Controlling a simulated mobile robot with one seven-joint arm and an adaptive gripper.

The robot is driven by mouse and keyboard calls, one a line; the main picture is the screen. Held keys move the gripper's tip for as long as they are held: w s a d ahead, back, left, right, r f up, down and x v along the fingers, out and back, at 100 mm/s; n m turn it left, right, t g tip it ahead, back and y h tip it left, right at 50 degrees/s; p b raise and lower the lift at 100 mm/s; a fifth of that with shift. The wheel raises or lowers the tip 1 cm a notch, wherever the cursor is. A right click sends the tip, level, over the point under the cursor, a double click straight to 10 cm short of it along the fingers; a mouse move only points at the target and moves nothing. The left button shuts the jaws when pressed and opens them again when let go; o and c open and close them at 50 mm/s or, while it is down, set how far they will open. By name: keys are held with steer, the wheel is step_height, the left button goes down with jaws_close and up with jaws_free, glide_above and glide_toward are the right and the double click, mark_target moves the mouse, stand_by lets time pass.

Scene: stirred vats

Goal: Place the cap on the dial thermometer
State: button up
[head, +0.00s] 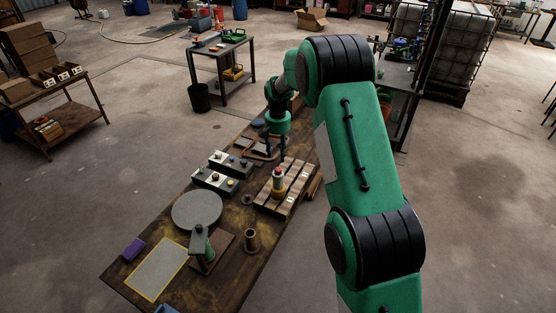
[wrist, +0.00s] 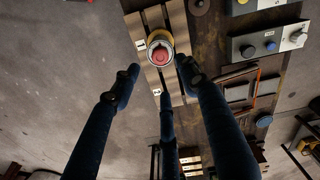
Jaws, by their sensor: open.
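A short stacked piece with a red top, pale ring and yellow base (head: 277,182) stands upright on a slatted wooden board (head: 297,189). It also shows in the wrist view (wrist: 160,52). I cannot tell for sure whether it is the cap. My gripper (head: 276,154) is open and empty, fingers pointing down, just beyond the red-topped piece in the head view. In the wrist view my gripper (wrist: 158,72) has its fingertips spread at either side of the piece's near edge, apart from it. No dial face is readable, so I cannot pick out the dial thermometer.
A grey round plate (head: 196,210), a post with a grey head and green body (head: 203,248), a brown cup (head: 252,240) and a yellow-edged mat (head: 157,268) occupy the bench's near end. Button boxes (head: 214,180) stand left of the board.

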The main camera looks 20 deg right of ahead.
steer(key=shift+r, duration=1.7)
steer(key=s+a+r+n+t, duration=0.1)
steer(key=s+a+r, duration=0.2)
steer(key=s+r, duration=0.95)
steer(key=s+a+r+n+t, duration=0.1)
steer(key=s+a+r+t, duration=0.1)
steer(key=s+r, duration=1)
steer(key=s+a+r+t, duration=0.1)
steer(key=s, duration=1.3)
steer(key=s+a+r+n+t, duration=0.1)
steer(key=s+a, duration=0.1)
steer(key=s, duration=1.2)
steer(key=shift+s+a+r+n+t, duration=0.2)
steer(key=shift+a+r+n+t, duration=0.1)
steer(key=shift+t, duration=0.1)
